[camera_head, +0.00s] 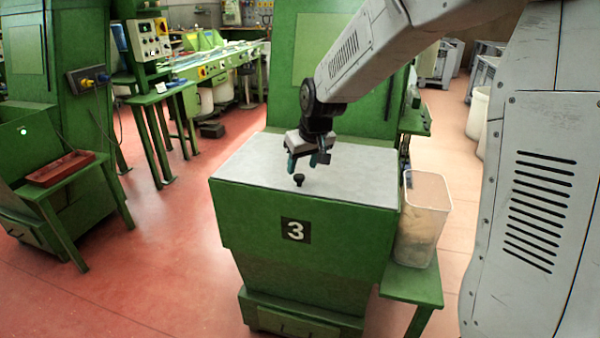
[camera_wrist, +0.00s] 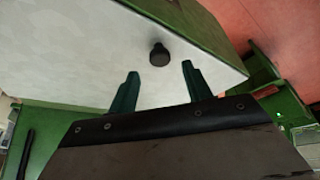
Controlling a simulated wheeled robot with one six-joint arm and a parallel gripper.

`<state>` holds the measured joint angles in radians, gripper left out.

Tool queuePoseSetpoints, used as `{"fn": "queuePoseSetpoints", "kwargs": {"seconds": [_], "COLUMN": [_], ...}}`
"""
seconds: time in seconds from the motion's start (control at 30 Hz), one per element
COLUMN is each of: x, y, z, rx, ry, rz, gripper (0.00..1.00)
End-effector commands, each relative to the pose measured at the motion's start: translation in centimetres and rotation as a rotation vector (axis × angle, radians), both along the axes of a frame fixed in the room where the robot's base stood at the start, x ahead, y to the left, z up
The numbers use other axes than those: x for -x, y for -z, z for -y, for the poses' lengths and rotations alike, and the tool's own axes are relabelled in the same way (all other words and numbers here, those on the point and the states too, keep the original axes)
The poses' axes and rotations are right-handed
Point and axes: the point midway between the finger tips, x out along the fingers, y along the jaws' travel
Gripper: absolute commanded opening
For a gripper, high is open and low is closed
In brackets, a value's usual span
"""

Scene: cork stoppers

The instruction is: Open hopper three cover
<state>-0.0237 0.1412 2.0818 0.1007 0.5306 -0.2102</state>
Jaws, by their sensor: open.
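Hopper three (camera_head: 262,225) is a green cabinet with a black label bearing a white 3 on its front. Its cover (camera_head: 250,165) is a flat light-grey lid lying shut on top, and it also shows in the wrist view (camera_wrist: 90,50). A small black knob (camera_head: 298,180) stands near the cover's front edge. In the wrist view the knob (camera_wrist: 159,55) lies beyond and between the fingertips. My gripper (camera_head: 307,165) is open and empty above the cover, a little behind the knob. Its two fingers (camera_wrist: 160,80) appear apart from the knob.
A translucent bin (camera_head: 424,215) with some contents stands on a green side shelf (camera_head: 412,284) right of the hopper. A tall green machine body (camera_head: 335,60) rises behind the cover. A red tray (camera_head: 60,168) sits on a green stand at left. Red floor (camera_head: 180,240) is open to the left.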

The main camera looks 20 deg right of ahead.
Motion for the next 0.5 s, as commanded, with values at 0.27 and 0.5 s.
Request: {"fn": "queuePoseSetpoints", "kwargs": {"seconds": [0.27,0.5], "x": [-1.3,-1.5], "y": [3.3,3.7], "z": [-0.2,-0.3], "rx": [0.0,0.0], "ry": [0.0,0.0], "rz": [-0.001,0.0], "gripper": [0.49,0.49]}}
